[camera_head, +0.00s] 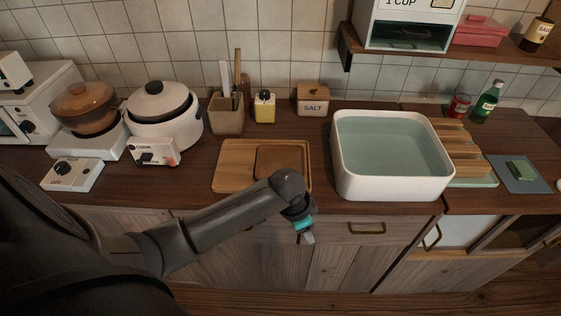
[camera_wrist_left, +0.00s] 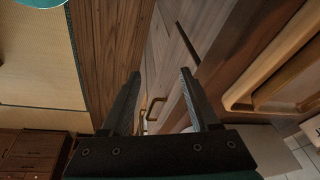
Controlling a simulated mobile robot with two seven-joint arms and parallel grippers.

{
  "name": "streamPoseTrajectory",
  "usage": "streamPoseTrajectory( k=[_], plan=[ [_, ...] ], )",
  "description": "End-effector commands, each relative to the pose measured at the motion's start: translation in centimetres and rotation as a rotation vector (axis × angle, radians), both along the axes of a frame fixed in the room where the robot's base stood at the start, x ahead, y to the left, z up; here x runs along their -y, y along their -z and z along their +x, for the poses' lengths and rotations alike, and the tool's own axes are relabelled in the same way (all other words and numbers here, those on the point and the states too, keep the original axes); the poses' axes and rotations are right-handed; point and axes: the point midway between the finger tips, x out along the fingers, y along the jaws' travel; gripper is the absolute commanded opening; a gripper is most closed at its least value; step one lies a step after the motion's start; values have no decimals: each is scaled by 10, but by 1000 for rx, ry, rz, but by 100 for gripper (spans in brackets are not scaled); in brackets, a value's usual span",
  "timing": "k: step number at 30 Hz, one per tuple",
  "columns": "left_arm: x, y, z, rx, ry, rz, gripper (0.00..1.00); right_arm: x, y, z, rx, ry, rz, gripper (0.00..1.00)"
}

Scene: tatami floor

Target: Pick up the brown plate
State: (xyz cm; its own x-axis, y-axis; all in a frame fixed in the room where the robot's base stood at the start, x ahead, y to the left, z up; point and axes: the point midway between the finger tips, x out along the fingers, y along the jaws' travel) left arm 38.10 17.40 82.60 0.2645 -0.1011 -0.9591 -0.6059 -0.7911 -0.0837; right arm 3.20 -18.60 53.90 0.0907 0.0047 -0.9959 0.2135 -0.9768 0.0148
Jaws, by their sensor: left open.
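The brown plate (camera_head: 280,160) is square with rounded corners and lies flat on the right part of a lighter wooden board (camera_head: 235,165) on the counter. My left arm reaches in from the left, and its wrist covers the plate's front edge. My left gripper (camera_head: 307,237) hangs in front of the counter edge, below and apart from the plate. In the left wrist view the gripper (camera_wrist_left: 162,76) is open and empty, with cabinet fronts between its fingers. Wooden edges of the board (camera_wrist_left: 240,92) show there at the right. My right gripper is not in view.
A white basin (camera_head: 343,180) of water stands right of the board, beside a wooden rack (camera_head: 462,150). A utensil holder (camera_head: 228,115), yellow bottle (camera_head: 264,108) and salt box (camera_head: 313,100) stand behind. A rice cooker (camera_head: 163,112) stands at left.

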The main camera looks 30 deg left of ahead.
Motion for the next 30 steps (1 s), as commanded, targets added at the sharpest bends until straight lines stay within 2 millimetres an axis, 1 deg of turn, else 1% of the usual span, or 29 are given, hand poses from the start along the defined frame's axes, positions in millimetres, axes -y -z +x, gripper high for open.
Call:
streamPoseTrajectory(
  k=[1,2,4,6,8,11,15,19,22,25,28,30],
  plan=[
    [3,-23,4,11,47,11,62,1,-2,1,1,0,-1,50],
    [5,-35,4,11,76,18,62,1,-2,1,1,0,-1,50],
    [4,-65,8,11,150,49,62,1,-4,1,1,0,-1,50],
    [-2,-81,12,-2,202,82,62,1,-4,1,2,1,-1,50],
    [-10,-92,18,-11,233,106,62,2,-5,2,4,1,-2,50],
    [-28,-110,29,-28,270,148,62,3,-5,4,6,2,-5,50],
    [-58,-140,45,-55,305,205,62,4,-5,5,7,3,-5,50],
    [-85,-167,54,-83,321,243,62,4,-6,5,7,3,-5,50],
    [-99,-180,57,-99,326,260,62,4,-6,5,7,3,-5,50],
    [-105,-185,58,-109,328,266,62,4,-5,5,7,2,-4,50],
    [-108,-177,59,-115,329,267,62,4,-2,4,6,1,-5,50],
    [-109,-163,61,-116,329,265,62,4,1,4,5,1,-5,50]
  ],
)
